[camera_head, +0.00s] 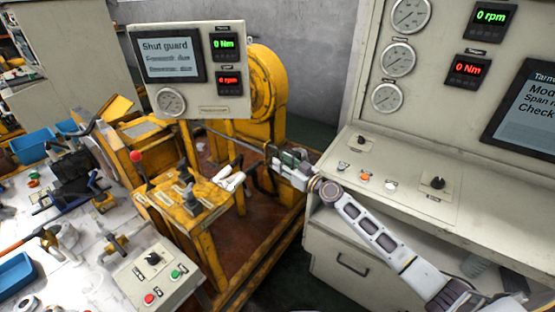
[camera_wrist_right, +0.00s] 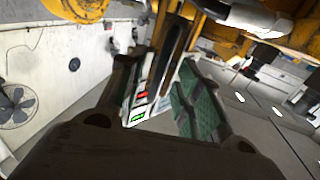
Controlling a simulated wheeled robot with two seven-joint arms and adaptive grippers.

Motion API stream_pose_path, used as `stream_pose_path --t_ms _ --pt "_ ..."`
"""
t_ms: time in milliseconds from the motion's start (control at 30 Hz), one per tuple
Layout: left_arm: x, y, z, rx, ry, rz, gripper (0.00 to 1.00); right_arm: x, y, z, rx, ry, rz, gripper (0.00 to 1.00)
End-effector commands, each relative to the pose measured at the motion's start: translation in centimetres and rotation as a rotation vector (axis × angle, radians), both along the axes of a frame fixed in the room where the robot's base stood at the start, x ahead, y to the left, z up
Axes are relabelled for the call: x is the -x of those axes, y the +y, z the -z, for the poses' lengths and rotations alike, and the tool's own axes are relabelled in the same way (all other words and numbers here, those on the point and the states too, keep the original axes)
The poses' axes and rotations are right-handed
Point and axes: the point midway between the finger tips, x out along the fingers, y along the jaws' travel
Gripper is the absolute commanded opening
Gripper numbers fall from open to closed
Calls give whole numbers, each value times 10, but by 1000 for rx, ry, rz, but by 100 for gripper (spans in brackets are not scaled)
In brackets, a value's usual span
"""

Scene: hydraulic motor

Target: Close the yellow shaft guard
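A large yellow rounded housing (camera_head: 268,88) stands behind the hanging display panel in the head view; I cannot tell for sure whether it is the shaft guard or whether it is shut. Part of a rounded yellow piece shows at the top left of the right wrist view (camera_wrist_right: 85,8). My right gripper (camera_head: 273,152) is beside the yellow machine, in front of the housing. In the right wrist view, its green-padded fingers (camera_wrist_right: 160,92) are apart. A dark elongated bar (camera_wrist_right: 172,45) shows beyond and between them; contact is not clear. My left gripper is not in view.
The display panel (camera_head: 190,105) reads "Shut guard". The grey control console (camera_head: 420,185) stands right. A cluttered workbench (camera_head: 75,255) fills the left.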

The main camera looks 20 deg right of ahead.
Motion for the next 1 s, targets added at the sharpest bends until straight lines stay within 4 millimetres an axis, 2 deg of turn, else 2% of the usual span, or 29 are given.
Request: stream_pose_path --t_ms 333,833,1000 --pt "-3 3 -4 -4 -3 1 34 -23 12 -1 -1 0 0 34" --pt "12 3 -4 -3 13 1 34 -27 15 0 0 0 -1 34" --pt "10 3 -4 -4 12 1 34 -27 14 0 0 0 -1 12"
